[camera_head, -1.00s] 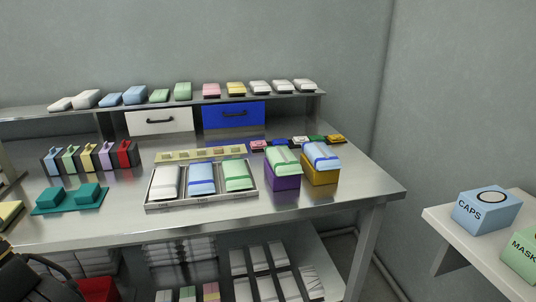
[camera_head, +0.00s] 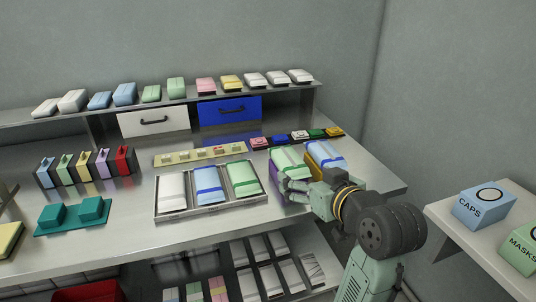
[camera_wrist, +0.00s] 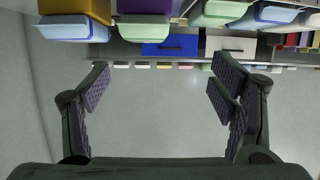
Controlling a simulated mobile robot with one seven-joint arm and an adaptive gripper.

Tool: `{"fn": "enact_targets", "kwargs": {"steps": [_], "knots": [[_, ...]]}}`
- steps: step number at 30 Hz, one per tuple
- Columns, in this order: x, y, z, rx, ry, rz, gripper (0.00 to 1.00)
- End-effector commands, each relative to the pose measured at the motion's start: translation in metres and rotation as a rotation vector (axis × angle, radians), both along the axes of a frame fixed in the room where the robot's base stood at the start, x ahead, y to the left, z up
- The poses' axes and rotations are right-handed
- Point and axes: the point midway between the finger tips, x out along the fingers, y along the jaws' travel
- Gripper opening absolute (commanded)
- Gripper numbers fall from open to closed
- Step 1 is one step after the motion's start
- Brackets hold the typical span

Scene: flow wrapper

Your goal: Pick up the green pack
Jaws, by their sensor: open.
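One green pack (camera_head: 289,160) with a pale band lies on top of a purple box (camera_head: 273,172) right of the tray. In the wrist view, which is upside down, that green pack (camera_wrist: 145,29) is at the top, between and beyond the finger lines. Another green pack (camera_head: 243,179) lies in the right compartment of the metal tray (camera_head: 214,206). Green packs also sit on the back shelf (camera_head: 176,87). My gripper (camera_head: 293,188) is open and empty, at the near side of the purple box. In the head view it partly hides the box.
A blue pack (camera_head: 325,155) on a yellow box stands close to the right of the purple box. White and blue packs (camera_head: 208,185) fill the other tray compartments. Small coloured items (camera_head: 299,135) lie behind. White and blue drawers (camera_head: 230,110) hang under the shelf.

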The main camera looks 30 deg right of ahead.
Motion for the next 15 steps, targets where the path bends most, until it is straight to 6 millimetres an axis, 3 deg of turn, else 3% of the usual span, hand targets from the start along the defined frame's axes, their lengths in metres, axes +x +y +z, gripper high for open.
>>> {"fn": "enact_targets", "kwargs": {"steps": [1,5,15], "knots": [[-0.018,-0.012,-0.003,0.011,0.024,-0.028,0.78],[-0.038,-0.024,-0.012,0.029,0.063,-0.053,0.78],[0.002,-0.035,-0.031,0.032,0.069,-0.056,0.78]]}}
